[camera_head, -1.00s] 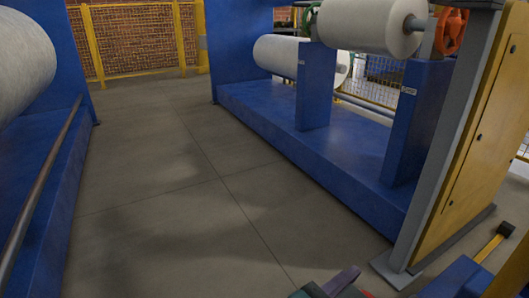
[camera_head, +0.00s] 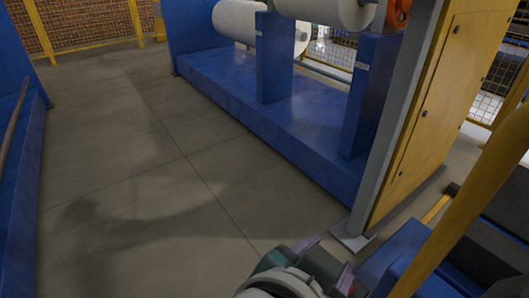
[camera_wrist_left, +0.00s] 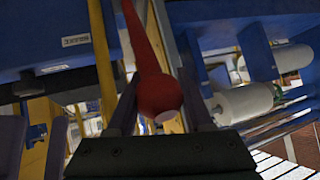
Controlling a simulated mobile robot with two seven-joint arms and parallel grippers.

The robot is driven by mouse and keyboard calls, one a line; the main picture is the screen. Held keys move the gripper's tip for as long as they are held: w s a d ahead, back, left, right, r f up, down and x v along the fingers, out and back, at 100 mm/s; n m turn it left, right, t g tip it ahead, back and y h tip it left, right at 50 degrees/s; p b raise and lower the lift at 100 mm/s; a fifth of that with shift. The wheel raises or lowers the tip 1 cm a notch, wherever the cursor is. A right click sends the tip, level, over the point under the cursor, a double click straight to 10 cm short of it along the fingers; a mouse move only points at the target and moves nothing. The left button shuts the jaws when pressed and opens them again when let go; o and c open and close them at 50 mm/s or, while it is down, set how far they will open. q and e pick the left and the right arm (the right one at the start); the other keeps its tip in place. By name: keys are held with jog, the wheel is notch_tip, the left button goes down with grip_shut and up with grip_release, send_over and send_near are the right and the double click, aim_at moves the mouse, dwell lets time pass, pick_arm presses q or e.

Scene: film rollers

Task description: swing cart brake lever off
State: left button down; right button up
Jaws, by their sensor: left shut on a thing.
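A red lever (camera_wrist_left: 143,40) with a round red knob (camera_wrist_left: 160,95) fills the middle of the left wrist view. The knob lies between the two fingers of my left gripper (camera_wrist_left: 160,108), which is shut on it. In the head view my left gripper (camera_head: 328,260) is low in the middle, beside the blue cart (camera_head: 392,262). A small patch of red shows by its fingers there; the rest of the lever is hidden.
A yellow post (camera_head: 468,205) slants up close on the right. A yellow cabinet (camera_head: 432,115) with a grey upright (camera_head: 382,130) stands behind the cart. A blue roller stand (camera_head: 240,105) is beyond. The grey floor (camera_head: 130,200) to the left is clear.

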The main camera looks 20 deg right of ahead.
pick_arm(q)
jog(key=shift+r, duration=0.1)
jog(key=shift+c, duration=1.6)
grip_release()
jog(key=shift+d, duration=0.1)
jog(key=p+v, duration=0.5)
jog(key=v, duration=0.5)
